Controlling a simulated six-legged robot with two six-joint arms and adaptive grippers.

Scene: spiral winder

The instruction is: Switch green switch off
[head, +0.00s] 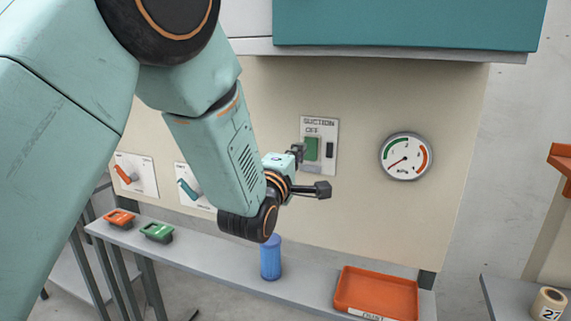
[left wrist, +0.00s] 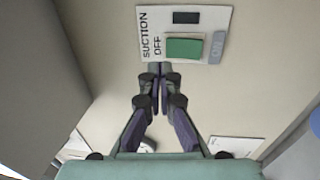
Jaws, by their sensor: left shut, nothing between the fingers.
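The green switch (head: 312,148) sits on a pale plate marked SUCTION and OFF, on the cream wall panel. In the left wrist view the green switch (left wrist: 184,47) lies between the OFF label and a faint ON label. Which way it is tilted I cannot tell. My left gripper (head: 298,152) is shut and empty, just left of the switch in the head view. In the left wrist view its fingertips (left wrist: 161,71) are together by the plate's edge, beside OFF. Whether they touch the plate is unclear. My right gripper is not in view.
A round gauge (head: 405,156) is right of the plate. Rotary knobs (head: 130,174) are on the panel at left. Below, a grey shelf (head: 215,262) carries a blue cylinder (head: 270,258), an orange tray (head: 375,291) and small orange and green holders. A teal cabinet (head: 405,22) overhangs the panel.

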